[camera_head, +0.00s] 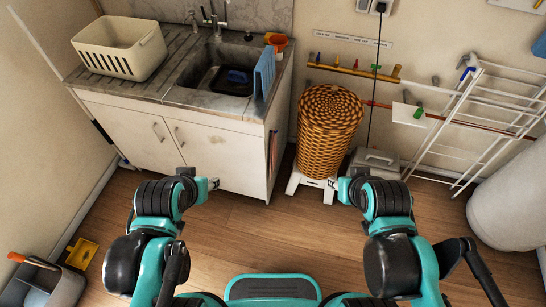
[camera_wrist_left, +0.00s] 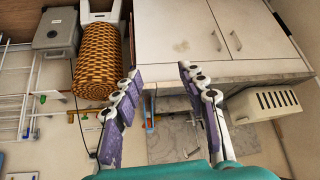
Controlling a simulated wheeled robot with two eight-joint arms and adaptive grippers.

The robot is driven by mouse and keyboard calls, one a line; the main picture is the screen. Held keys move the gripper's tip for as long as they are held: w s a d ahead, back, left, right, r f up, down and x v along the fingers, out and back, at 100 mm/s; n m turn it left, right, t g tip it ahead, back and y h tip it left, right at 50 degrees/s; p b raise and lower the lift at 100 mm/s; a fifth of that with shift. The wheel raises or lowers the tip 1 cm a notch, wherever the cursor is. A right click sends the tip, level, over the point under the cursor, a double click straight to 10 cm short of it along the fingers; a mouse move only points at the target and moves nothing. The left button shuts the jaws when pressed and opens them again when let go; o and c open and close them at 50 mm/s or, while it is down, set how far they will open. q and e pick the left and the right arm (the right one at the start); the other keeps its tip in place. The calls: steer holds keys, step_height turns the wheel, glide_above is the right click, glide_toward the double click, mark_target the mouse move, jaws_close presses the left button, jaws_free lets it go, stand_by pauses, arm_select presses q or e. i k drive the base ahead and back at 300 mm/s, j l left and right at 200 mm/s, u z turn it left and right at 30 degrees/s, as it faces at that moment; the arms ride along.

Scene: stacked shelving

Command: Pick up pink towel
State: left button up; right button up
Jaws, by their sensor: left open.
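A narrow pinkish-red cloth (camera_head: 272,153), seen nearly edge-on, hangs at the right side of the white sink cabinet; it looks like the pink towel. I cannot make it out clearly in the left wrist view. My left gripper (camera_head: 213,184) is in front of the cabinet doors, left of the cloth and apart from it. In the left wrist view my left gripper (camera_wrist_left: 157,72) is open with nothing between its fingers. My right gripper (camera_head: 335,184) is in front of the wicker basket, right of the cloth; its finger opening is too small to judge.
A blue cloth (camera_head: 264,74) hangs over the counter's right edge, near an orange container (camera_head: 276,41). A wicker basket (camera_head: 329,124) stands on a white stool right of the cabinet (camera_head: 220,150). A drying rack (camera_head: 480,120) stands farther right.

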mark_target(273, 149)
steer(key=i+l+u, duration=0.35)
steer(key=l, duration=0.25)
steer(key=l+u, duration=0.4)
steer(key=l, duration=0.25)
steer(key=k+l+u, duration=0.2)
steer(key=l, duration=0.2)
steer(key=l+u, duration=0.15)
steer(key=l, duration=0.3)
steer(key=k+l+u, duration=0.2)
steer(key=l, duration=0.2)
steer(key=i, duration=0.05)
